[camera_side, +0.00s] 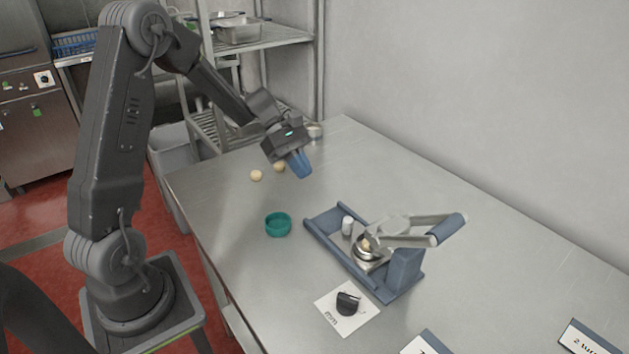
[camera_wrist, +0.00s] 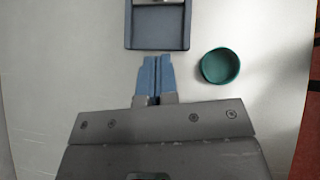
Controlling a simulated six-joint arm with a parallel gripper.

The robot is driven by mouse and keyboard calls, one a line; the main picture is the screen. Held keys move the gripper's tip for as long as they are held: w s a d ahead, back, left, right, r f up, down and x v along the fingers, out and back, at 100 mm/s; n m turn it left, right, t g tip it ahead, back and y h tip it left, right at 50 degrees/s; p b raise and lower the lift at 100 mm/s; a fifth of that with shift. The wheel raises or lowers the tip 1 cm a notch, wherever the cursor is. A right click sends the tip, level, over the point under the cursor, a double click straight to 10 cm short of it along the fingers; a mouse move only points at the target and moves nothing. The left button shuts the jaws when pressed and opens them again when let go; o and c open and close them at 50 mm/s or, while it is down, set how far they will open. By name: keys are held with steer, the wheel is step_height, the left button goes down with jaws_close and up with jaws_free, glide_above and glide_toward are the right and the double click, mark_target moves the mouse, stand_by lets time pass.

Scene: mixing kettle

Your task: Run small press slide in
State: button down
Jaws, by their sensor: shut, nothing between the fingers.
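The small press (camera_side: 385,262) stands on the steel table, with a blue base frame and a lever with a blue grip raised to the right. A round metal cup holding something pale sits on its slide (camera_side: 370,255), under the lever arms. A small white knob (camera_side: 347,226) stands on the slide's left side. My gripper (camera_side: 301,170) is above the table behind and left of the press, apart from it, with its blue fingers together and empty. In the wrist view the fingers (camera_wrist: 155,75) are closed just short of the end of the press frame (camera_wrist: 158,43).
A teal bowl (camera_side: 278,224) stands left of the press; it also shows in the wrist view (camera_wrist: 219,66). Two pale balls (camera_side: 256,175) lie near the back left edge. A white card (camera_side: 345,310) with a black object lies in front. Other cards lie at the right.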

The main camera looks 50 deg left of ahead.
steer(key=x, duration=0.8)
steer(key=shift+d+f, duration=0.2)
steer(key=shift+d, duration=0.1)
steer(key=shift+w+d, duration=0.2)
steer(key=shift+d, duration=1)
steer(key=shift+w+d, duration=0.1)
steer(key=shift+d, duration=0.6)
steer(key=shift+d, duration=1.95)
